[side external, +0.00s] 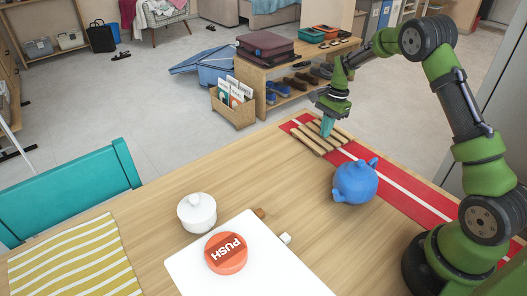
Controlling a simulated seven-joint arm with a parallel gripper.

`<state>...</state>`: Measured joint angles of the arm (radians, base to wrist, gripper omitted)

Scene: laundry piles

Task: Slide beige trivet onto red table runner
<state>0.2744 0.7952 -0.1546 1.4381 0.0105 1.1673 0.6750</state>
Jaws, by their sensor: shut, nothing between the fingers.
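The beige slatted trivet (311,141) lies near the far edge of the table. Its right part overlaps the red table runner (398,190), and its left part seems to reach past the runner's left edge onto bare wood. The runner is red with a white stripe and runs along the table's right side. My gripper (326,134) points down at the trivet, with its teal fingers shut and nothing held. The fingertips are at or just above the slats; I cannot tell whether they touch.
A blue teapot (355,183) stands near the runner's left edge, nearer the camera than the trivet. The wood between pot and trivet is clear.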

